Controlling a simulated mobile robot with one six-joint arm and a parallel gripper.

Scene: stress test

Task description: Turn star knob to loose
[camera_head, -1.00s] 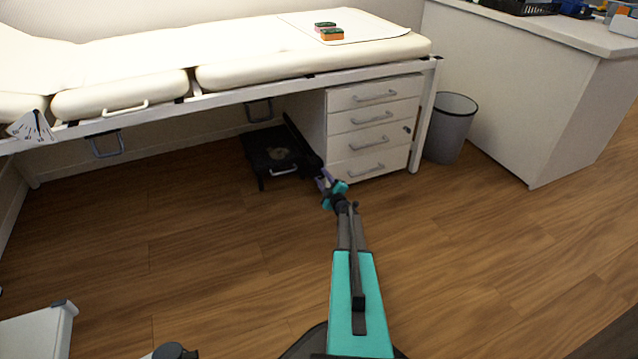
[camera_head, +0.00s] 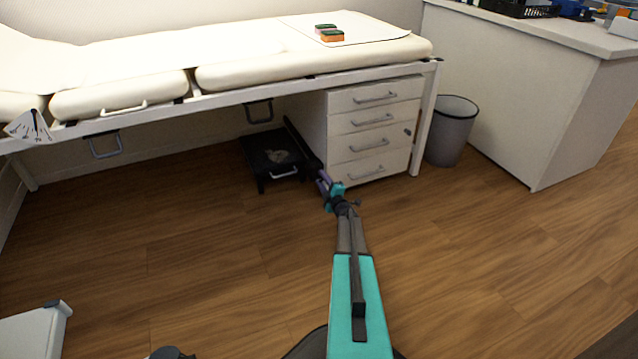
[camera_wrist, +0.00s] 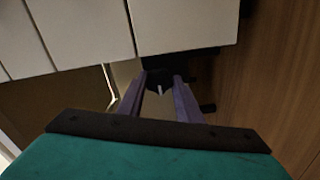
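A dark knob-like part (camera_wrist: 158,77) with a small pale mark shows just beyond my fingertips in the wrist view. It is probably the star knob, but its lobes and setting are too dark to read. In the head view it is hidden or too small to make out. My gripper (camera_wrist: 164,84) has two purple fingers standing apart, one on each side of the dark part, with a visible gap between them. I cannot tell whether they touch it. In the head view my gripper (camera_head: 324,184) is low, by the lower left front edge of the drawer cabinet.
The white drawer cabinet (camera_head: 341,122) stands close beside my gripper, under the couch (camera_head: 300,66). A black step stool (camera_head: 264,157) is to its left, a grey bin (camera_head: 451,131) to its right. A white fan-shaped dial (camera_head: 24,130) hangs at the couch's left.

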